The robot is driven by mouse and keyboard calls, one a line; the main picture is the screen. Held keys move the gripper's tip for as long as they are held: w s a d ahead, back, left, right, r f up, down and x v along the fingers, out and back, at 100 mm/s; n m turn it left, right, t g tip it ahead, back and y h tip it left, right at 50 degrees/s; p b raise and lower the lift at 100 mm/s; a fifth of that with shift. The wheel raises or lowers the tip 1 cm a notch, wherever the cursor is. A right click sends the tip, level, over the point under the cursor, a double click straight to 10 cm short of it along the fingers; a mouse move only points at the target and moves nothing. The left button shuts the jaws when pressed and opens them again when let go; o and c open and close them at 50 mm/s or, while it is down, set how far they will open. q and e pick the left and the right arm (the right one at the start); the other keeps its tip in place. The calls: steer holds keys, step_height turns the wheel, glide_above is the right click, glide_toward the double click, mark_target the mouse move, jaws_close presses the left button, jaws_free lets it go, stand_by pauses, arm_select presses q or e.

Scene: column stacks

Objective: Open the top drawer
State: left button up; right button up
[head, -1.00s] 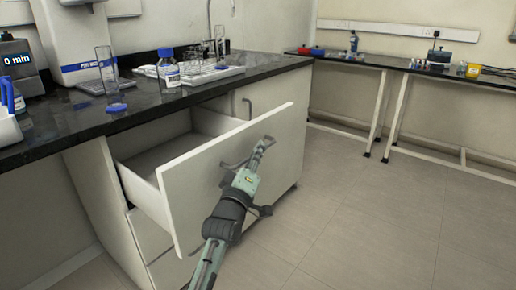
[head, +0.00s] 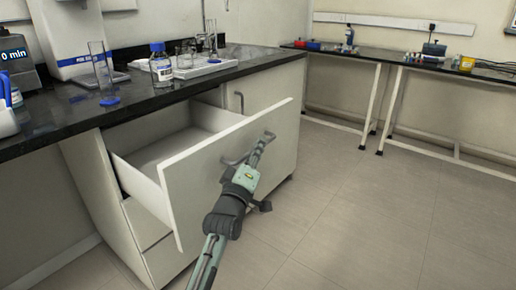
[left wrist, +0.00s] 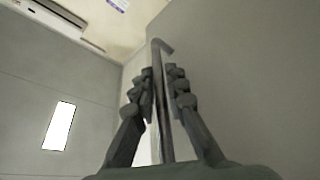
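The top drawer (head: 205,182) of the white cabinet under the black counter stands well open, its pale, empty-looking inside (head: 178,148) showing behind the front panel. My left gripper (head: 258,150) is at the outer face of that panel, at the grey bar handle. In the left wrist view the handle (left wrist: 160,60) runs up between the two dark fingers (left wrist: 162,85), which are closed in on it from both sides. The gripper hides part of the handle in the head view. My right gripper is not in view.
The counter (head: 130,105) above holds a blue-capped bottle (head: 161,68), a glass cylinder (head: 98,68) and a white tray (head: 206,67). Lower drawers (head: 147,228) are shut. The floor (head: 370,210) to the right is clear up to the far benches (head: 385,59).

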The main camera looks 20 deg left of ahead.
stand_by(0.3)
arm_select(q)
steer(key=v, duration=1.2)
steer(key=s+f+m+g+h, duration=0.1)
steer(key=s+f+m+g, duration=0.25)
steer(key=f, duration=0.65)
steer(key=s+f+m+g, duration=0.2)
steer(key=f+m+g, duration=0.25)
steer(key=f, duration=0.55)
steer(key=s+a+f+m+g, duration=0.1)
steer(key=s+a+f+g, duration=0.1)
steer(key=s, duration=0.4)
steer(key=s+a+f+m+g+y, duration=0.1)
steer(key=s+a+f+m+g, duration=0.1)
steer(key=s+f, duration=0.5)
steer(key=s+a+f+m+g+y, duration=0.1)
steer(key=s+a+f+m+g, duration=0.1)
steer(key=s+f+g, duration=0.3)
steer(key=shift+s+a+f, duration=0.2)
steer(key=shift+s+a, duration=0.55)
steer(key=shift+s, duration=0.05)
